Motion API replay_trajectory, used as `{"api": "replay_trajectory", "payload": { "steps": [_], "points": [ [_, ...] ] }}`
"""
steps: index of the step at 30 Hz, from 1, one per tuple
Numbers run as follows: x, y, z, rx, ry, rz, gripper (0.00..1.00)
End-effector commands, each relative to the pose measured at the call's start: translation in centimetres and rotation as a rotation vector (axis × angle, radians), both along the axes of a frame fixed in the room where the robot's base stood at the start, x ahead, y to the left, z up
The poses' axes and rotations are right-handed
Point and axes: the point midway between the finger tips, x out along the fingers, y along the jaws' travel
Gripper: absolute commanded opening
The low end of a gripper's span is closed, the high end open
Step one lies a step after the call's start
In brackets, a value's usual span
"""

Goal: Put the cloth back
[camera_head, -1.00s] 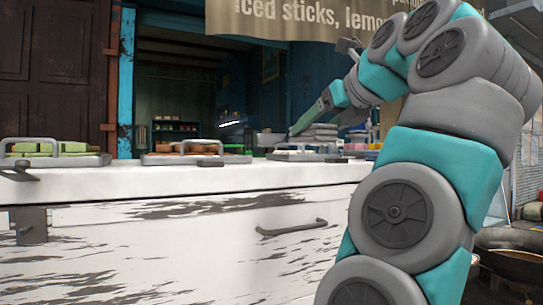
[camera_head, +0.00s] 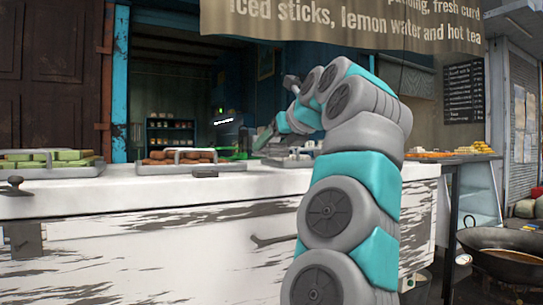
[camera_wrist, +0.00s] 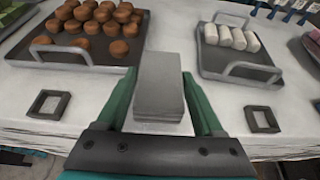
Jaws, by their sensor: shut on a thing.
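The cloth (camera_wrist: 160,70) is a grey folded stack with layered edges in the wrist view. It lies between the two green fingers of my gripper (camera_wrist: 159,82), which is shut on it. The stack is over the pale counter (camera_wrist: 220,118), between two trays; I cannot tell whether its underside touches the counter. In the head view my gripper (camera_head: 265,138) is small, at the far end of my arm above the counter, and the cloth cannot be made out clearly there.
A tray of brown round sweets (camera_wrist: 92,22) is left of the cloth, and a tray of white rolls (camera_wrist: 232,40) right. Two dark square frames (camera_wrist: 48,104) (camera_wrist: 262,119) are near the counter edge.

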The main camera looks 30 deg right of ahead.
Motion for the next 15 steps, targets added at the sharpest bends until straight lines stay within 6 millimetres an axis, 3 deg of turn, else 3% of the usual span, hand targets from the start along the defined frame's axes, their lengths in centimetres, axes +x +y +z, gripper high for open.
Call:
{"api": "replay_trajectory", "payload": {
  "steps": [15],
  "points": [
    [0.5, 0.3, -2.2, 0.001, 0.0, 0.008, 0.14]
  ]
}}
